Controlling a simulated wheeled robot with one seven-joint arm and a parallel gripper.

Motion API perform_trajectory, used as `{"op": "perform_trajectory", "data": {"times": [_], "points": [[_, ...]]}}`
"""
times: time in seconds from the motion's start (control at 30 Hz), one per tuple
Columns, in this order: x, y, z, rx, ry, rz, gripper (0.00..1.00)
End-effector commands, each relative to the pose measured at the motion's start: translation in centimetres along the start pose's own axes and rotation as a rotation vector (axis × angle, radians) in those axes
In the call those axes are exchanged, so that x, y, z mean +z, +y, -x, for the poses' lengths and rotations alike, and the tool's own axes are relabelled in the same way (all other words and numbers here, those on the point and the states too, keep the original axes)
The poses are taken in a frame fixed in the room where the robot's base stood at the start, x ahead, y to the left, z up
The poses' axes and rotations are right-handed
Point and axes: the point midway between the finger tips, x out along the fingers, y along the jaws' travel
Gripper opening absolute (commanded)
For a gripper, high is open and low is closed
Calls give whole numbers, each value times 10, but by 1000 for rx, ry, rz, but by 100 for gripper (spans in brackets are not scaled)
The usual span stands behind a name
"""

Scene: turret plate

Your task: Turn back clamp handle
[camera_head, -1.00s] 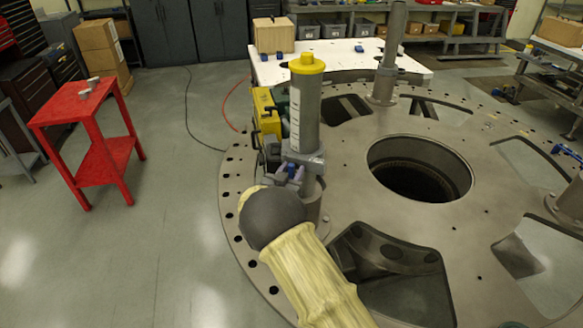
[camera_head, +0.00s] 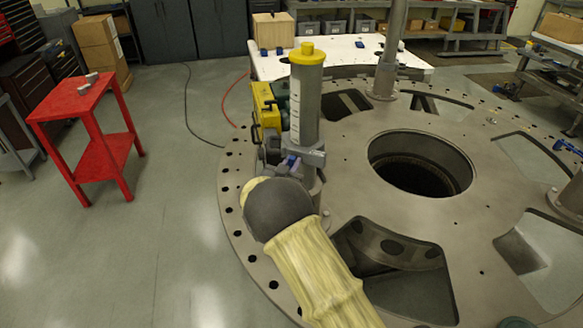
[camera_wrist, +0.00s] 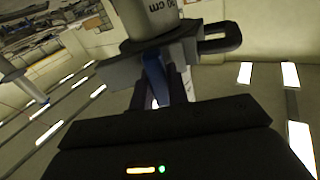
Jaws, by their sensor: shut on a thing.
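The grey cylinder with a scale and a yellow cap (camera_head: 307,54) stands upright by the left edge of the round metal plate (camera_head: 345,215). A grey clamp (camera_head: 312,158) sits at its lower end, and also shows in the wrist view (camera_wrist: 125,70). The blue clamp handle (camera_wrist: 154,78) points down from the clamp toward my gripper. My gripper (camera_wrist: 165,82) is shut on this handle, with a dark finger on each side. In the head view my arm partly hides the gripper and the handle.
A yellow case (camera_head: 266,112) stands just behind and left of the clamp. Other posts, such as the one behind (camera_head: 388,60), rise from the plate. The plate has a large round central hole and several cutouts. A red table (camera_head: 82,105) stands apart at left, with open floor between.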

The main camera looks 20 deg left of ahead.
Motion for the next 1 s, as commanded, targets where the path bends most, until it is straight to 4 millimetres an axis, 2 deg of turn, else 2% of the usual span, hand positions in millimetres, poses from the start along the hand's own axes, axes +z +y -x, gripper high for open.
{"op": "perform_trajectory", "data": {"times": [0.2,1.0], "points": [[6,2,0,1,2,-115,0],[9,5,0,0,3,-696,0]]}}
